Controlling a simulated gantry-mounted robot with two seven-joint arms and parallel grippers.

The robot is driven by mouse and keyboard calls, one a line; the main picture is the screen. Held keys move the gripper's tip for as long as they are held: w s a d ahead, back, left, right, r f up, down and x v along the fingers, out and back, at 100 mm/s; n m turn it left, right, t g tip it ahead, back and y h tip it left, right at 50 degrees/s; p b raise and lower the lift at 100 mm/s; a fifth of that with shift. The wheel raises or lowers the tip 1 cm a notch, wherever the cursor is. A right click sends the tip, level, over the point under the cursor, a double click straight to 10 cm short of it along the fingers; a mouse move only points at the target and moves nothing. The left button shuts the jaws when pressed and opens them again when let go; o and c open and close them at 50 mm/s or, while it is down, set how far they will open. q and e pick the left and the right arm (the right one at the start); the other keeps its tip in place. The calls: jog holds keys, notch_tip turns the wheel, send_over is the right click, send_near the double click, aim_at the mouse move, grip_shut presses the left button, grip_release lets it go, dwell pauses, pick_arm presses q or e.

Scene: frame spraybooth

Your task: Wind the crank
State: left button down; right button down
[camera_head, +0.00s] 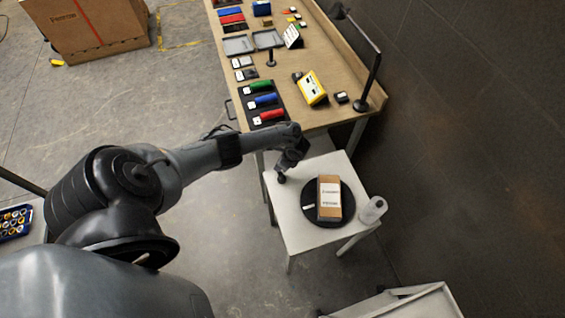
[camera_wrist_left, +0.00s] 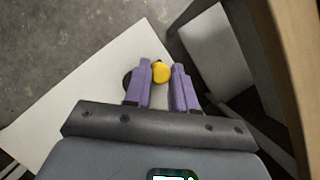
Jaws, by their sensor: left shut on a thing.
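The crank's yellow knob (camera_wrist_left: 161,72) sits between the purple fingers of my left gripper (camera_wrist_left: 160,82) in the left wrist view, and the gripper is shut on it. A dark round part (camera_wrist_left: 127,80) shows partly behind the left finger; the rest of the crank is hidden. In the head view my left gripper (camera_head: 281,176) is low over the corner of the white table (camera_head: 291,223) near the workbench. My right gripper is not in view.
The wooden workbench (camera_head: 325,115) adjoins behind, holding tools, trays and a lamp (camera_head: 373,75). Open floor lies left.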

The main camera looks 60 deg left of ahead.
pick_arm(q)
jog(key=n, duration=0.2)
jog(key=s+n+g+h, duration=0.1)
jog(key=shift+s+r+n+p, duration=0.1)
jog(key=shift+n+p, duration=0.25)
jog(key=shift+n, duration=0.05)
jog(key=shift+s+d+n+g+h, duration=0.15)
jog(key=shift+s+n+h, duration=0.15)
jog(key=shift+n, duration=0.6)
jog(key=shift+s+a+n+g+h, duration=0.1)
jog(key=shift+s+n+g+h, duration=0.15)
jog(key=shift+n, duration=0.65)
jog(key=c, duration=0.9)
grip_release()
jog(key=shift+c, duration=0.2)
